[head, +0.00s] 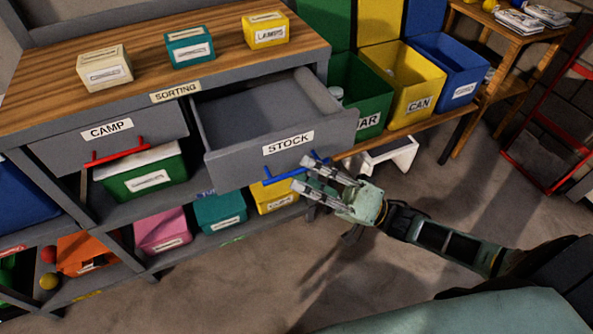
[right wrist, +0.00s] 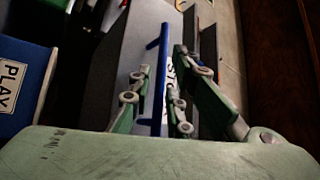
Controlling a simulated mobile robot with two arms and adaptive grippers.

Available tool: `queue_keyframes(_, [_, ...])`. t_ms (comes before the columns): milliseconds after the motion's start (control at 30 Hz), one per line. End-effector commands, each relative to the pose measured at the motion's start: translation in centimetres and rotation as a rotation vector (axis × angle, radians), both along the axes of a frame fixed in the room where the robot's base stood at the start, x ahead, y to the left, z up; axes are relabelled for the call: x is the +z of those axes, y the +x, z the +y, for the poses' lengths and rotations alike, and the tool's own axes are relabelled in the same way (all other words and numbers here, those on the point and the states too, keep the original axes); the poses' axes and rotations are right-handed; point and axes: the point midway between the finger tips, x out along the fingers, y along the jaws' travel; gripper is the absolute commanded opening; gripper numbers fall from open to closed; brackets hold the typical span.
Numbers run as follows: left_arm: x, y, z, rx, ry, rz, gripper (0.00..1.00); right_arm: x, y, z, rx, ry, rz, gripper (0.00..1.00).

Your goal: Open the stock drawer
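The stock drawer (head: 231,162), grey with a white STOCK label, is pulled well out of the workbench. Its inside looks empty. Its blue bar handle (head: 296,170) is on the front, and the handle also shows in the right wrist view (right wrist: 160,82). My right gripper (head: 312,178) is at the right part of the handle. In the right wrist view its fingers are spread, one on each side of the blue bar, with gaps visible. I cannot tell whether either finger touches it. My left gripper is not in view.
The CAMP drawer (head: 72,140) with a red handle is to the left. Small labelled boxes stand on the wooden top (head: 130,100). Coloured bins sit on the shelves below. A green bin, a yellow CAN bin (head: 408,100) and a blue bin stand at right. The floor in front is clear.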

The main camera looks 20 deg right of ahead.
Motion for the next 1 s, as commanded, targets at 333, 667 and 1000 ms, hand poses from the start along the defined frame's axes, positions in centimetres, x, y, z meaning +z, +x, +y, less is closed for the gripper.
queue_keyframes(333, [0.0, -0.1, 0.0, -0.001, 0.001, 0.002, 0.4, -2.9, -4.0, -5.3, -0.002, -0.004, 0.004, 0.17])
queue_keyframes(667, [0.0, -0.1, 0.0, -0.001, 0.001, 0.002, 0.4, -3.7, -5.2, -6.8, -0.002, -0.002, 0.001, 0.17])
queue_keyframes(1000, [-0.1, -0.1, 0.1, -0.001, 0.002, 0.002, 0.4, -3.6, -5.2, -6.8, -0.002, -0.001, 0.001, 0.17])
